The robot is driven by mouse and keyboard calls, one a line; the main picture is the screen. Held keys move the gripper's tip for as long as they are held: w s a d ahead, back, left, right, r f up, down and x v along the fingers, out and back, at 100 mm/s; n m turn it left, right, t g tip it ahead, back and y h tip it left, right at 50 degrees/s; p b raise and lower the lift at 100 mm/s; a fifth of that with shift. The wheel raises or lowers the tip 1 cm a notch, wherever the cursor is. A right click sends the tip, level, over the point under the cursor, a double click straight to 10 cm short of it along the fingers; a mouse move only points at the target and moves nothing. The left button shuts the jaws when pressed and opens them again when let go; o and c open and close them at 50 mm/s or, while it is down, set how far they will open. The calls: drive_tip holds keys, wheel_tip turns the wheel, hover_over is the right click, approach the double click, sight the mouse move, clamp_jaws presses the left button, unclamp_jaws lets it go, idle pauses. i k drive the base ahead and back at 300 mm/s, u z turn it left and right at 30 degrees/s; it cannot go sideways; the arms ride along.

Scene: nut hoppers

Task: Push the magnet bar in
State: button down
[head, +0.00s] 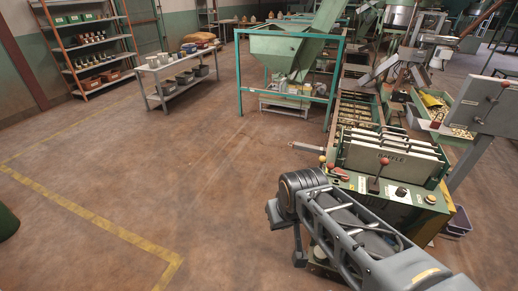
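A thin grey bar (305,147) sticks out to the left from the side of the green sorting machine (435,207); it looks like the magnet bar, but it is too small to be sure. Its outer end is clear of the machine's side. My arm reaches in from the lower right, in front of the machine. The dark part at its far end, which seems to be my gripper (299,257), hangs low and left of the machine, nearer to me than the bar and apart from it. Its fingers are too unclear to tell open from shut.
Red and yellow knobs (330,166) and a red-topped lever (379,175) stand on the machine's front. A teal-framed hopper (290,40) stands behind. A grey bench (178,72) and a shelf rack (90,45) are at the left. The floor left of the machine is free.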

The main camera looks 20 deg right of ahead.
sight(322, 151)
drive_tip(key=u, duration=0.2)
drive_tip(key=i, duration=0.7)
drive_tip(key=z, duration=0.45)
drive_tip(key=i, duration=2.9)
drive_tip(key=u, duration=0.25)
